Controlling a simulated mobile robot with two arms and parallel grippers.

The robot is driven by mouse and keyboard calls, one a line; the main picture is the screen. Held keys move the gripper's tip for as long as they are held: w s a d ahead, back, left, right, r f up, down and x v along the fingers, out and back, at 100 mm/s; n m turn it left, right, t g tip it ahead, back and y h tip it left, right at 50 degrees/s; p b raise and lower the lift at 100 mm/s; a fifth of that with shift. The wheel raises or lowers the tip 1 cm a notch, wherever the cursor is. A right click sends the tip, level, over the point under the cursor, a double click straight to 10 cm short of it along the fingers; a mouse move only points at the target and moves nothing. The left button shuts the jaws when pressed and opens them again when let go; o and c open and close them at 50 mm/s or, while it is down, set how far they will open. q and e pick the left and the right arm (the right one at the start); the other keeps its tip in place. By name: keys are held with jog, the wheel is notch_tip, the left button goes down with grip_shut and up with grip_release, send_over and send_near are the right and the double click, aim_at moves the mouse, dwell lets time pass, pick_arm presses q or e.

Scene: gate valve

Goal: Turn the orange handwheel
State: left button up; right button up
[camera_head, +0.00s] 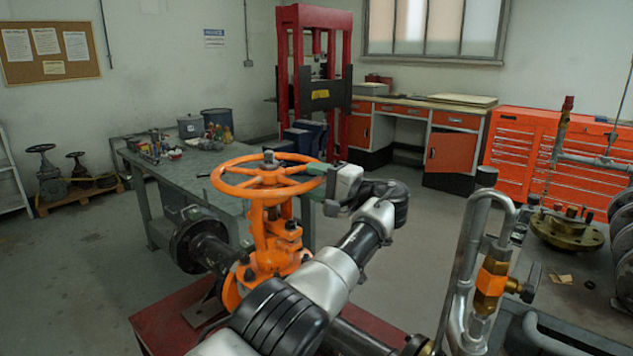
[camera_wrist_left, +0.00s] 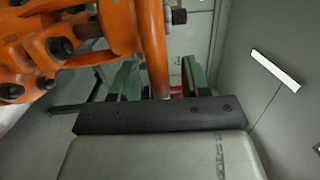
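The orange handwheel (camera_head: 226,184) lies roughly level on top of an orange gate valve body (camera_head: 275,238), left of centre in the head view. My left gripper (camera_head: 318,169) is at the right side of its rim. In the left wrist view, the orange rim (camera_wrist_left: 153,45) runs down between the two green fingers of my left gripper (camera_wrist_left: 158,82). The fingers stand apart, with a gap showing on the right of the rim. I cannot tell whether the left finger touches it. The orange valve body (camera_wrist_left: 65,35) fills the upper left there. My right gripper is not in view.
The valve sits on a dark pipe (camera_head: 212,247) above a red base (camera_head: 165,316). A green workbench (camera_head: 190,172) stands behind it. Bent metal pipes with a brass fitting (camera_head: 490,285) rise at the right, beside a grey table (camera_head: 575,300). Open floor lies between.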

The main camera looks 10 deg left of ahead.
pick_arm(q)
jog(key=shift+d, duration=0.1)
jog(key=b+v, duration=0.1)
jog(key=v, duration=0.6)
jog(key=shift+d+b, duration=0.15)
jog(key=shift+b, duration=0.15)
jog(key=shift+s, duration=0.1)
